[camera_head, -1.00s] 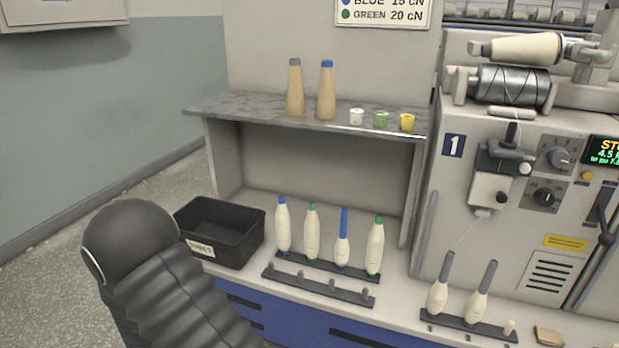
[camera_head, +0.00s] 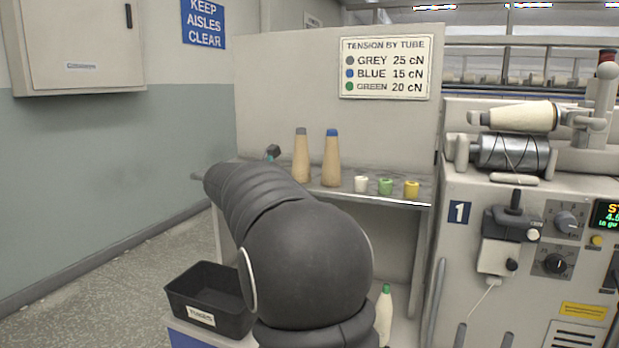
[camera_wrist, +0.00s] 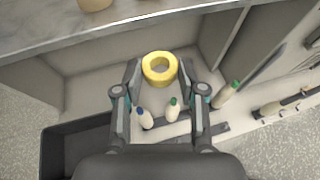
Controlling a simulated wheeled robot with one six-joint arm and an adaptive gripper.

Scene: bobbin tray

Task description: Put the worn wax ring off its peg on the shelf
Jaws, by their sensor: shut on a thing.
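In the wrist view my gripper (camera_wrist: 160,78) is shut on a yellow wax ring (camera_wrist: 160,67), held between its fingertips. In that view the ring appears just off the front edge of the grey shelf (camera_wrist: 150,22). In the head view my arm hides the ring and most of the gripper; a small part of the gripper (camera_head: 272,153) shows above the left part of the shelf (camera_head: 425,195). On the shelf, right of the cones, stand a white ring (camera_head: 361,184), a green ring (camera_head: 385,186) and another yellow ring (camera_head: 411,188).
A grey-tipped cone (camera_head: 301,157) and a blue-tipped cone (camera_head: 332,160) stand on the shelf. A black bin (camera_head: 211,300) sits below left. Bobbins, including a green-tipped one (camera_head: 384,315), stand below the shelf. The winding machine (camera_head: 455,260) is at right.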

